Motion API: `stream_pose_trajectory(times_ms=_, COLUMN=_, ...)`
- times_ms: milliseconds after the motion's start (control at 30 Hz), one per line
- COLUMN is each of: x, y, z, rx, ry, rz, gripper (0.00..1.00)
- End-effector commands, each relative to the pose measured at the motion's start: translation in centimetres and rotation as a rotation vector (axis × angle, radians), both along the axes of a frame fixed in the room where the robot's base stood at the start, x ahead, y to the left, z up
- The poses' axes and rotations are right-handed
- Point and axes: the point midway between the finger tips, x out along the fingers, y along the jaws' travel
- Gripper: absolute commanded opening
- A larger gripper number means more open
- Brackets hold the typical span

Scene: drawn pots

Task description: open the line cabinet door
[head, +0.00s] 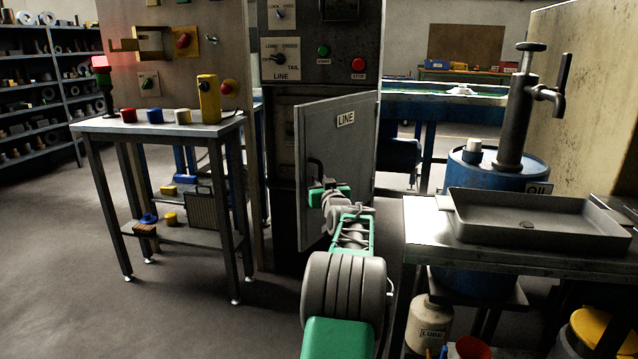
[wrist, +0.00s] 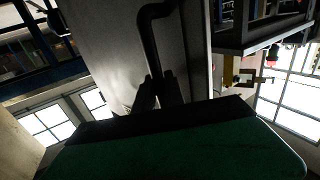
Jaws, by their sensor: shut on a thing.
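The line cabinet door (head: 350,150) is a grey panel with a LINE label, in the middle of the head view. It stands partly open, its left edge swung out from the cabinet (head: 318,78) and its right side at the cabinet's right edge. A black bent handle (head: 317,165) is on the door's left part; it also shows in the wrist view (wrist: 146,35). My gripper (head: 320,183) is shut on the handle's lower part. In the wrist view its dark fingers (wrist: 157,92) meet around the bar. Much of the cabinet's inside is hidden behind the door.
A workbench (head: 165,125) with coloured blocks and a red lamp stands left of the cabinet. A metal table (head: 425,235) with a grey tray (head: 545,248) stands close on the right, with a blue oil drum (head: 470,178) behind it. Open floor (head: 60,260) lies at the left.

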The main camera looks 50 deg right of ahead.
Motion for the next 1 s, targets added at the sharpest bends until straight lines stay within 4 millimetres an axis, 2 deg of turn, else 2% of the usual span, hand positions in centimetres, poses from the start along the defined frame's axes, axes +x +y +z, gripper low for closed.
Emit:
stream_pose_trajectory(times_ms=67, x=0.0, y=0.0, z=0.0, rx=0.0, ry=0.0, rz=0.001, gripper=0.0)
stream_pose_trajectory(times_ms=100, x=0.0, y=0.0, z=0.0, rx=0.001, ry=-0.001, rz=0.001, gripper=0.16)
stream_pose_trajectory(times_ms=367, x=0.1, y=0.1, z=-0.1, rx=0.003, ry=0.0, rz=0.003, gripper=0.36)
stream_pose_trajectory(times_ms=667, x=-0.1, y=0.5, z=-0.1, rx=0.003, ry=0.001, rz=0.005, gripper=0.36)
stream_pose_trajectory(times_ms=1000, x=-4.9, y=4.4, z=0.1, rx=0.004, ry=0.0, rz=0.004, gripper=0.36)
